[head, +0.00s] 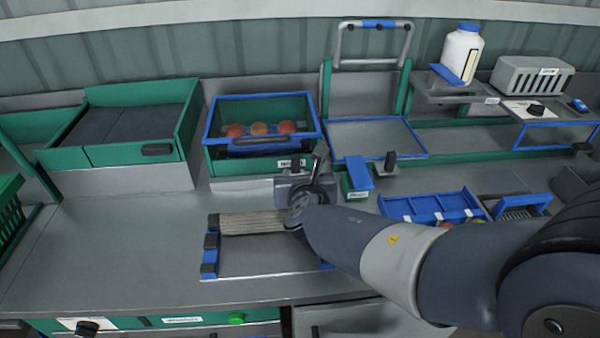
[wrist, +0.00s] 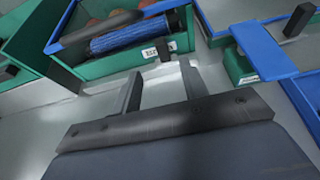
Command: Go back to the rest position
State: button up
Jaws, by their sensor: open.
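My gripper (wrist: 160,88) is open, with its two dark fingers apart and nothing between them in the wrist view. In the head view my arm reaches in from the right, and the gripper is over the middle of the grey bench (head: 120,240). It is in front of a green bin with a blue rim (head: 210,135) that holds a few reddish tomatoes (head: 258,129). The bin also shows in the wrist view (wrist: 115,62), with a blue ribbed roller in front of the tomatoes. The gripper's fingertips are partly hidden in the head view.
A blue divided tray (head: 425,207) is at right, partly behind my arm. A green box with a blue flap (head: 357,170) stands right of the gripper. A white bottle (head: 461,55) is on the back shelf. The left bench is clear.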

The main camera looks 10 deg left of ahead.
aim_at(293, 159)
jog(key=b+x, duration=0.1)
jog(key=x, duration=1)
jog(key=shift+s+a+r, duration=0.1)
jog(key=shift+a, duration=0.25)
